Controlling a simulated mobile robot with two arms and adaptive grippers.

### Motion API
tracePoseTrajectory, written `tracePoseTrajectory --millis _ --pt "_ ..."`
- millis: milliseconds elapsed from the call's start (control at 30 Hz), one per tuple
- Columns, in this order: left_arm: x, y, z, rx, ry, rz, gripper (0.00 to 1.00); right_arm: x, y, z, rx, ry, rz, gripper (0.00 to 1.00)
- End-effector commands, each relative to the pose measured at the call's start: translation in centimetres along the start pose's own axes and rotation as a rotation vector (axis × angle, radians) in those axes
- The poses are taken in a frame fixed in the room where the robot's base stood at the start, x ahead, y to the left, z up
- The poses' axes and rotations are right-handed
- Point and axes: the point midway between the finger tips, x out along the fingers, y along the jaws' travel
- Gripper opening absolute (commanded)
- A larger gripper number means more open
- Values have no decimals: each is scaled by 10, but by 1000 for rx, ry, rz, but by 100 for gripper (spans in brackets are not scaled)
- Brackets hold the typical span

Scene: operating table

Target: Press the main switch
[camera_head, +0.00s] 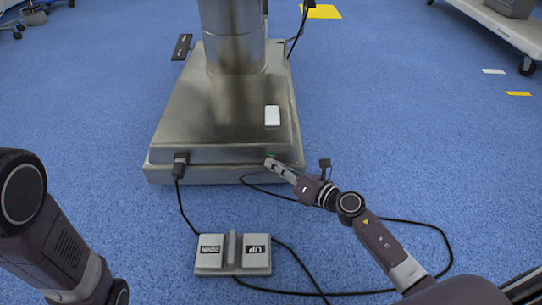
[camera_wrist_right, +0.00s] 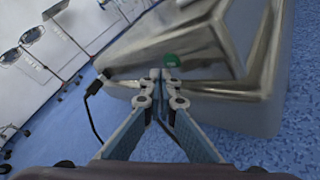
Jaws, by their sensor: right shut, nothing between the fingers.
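The main switch, a small green switch (camera_head: 270,154), sits on the front face of the operating table's metal base (camera_head: 220,156). In the right wrist view the green switch (camera_wrist_right: 172,60) lies just beyond the fingertips, slightly to their right. My right gripper (camera_head: 269,163) is shut and empty, its fingertips close to the front of the base just below the switch. The right wrist view shows the two fingers (camera_wrist_right: 161,75) meeting at their tips. I cannot tell whether they touch the base. My left arm shows at the lower left, but its gripper is out of view.
A grey foot pedal (camera_head: 208,267) lies on the blue floor in front of the base. Black cables (camera_head: 186,215) run from the base across the floor around it. A white cart (camera_head: 500,22) stands at the upper right.

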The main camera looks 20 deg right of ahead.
Motion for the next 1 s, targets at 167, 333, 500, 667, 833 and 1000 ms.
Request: tracePoseTrajectory --millis 167,333,500,667,833,1000 --pt "0 0 0 0 0 0 40 0 0 0 0 0 0 0" --pt "0 0 0 1 -1 0 40 0 0 0 0 0 0 0" --pt "0 0 0 1 -1 0 40 2 -2 2 0 0 0 0" --pt "-1 0 0 1 -1 0 40 6 -4 4 0 0 0 0" --pt "-1 0 0 1 -1 0 40 6 -4 5 0 0 0 0" --pt "-1 0 0 1 -1 0 40 6 -4 5 0 0 0 0"
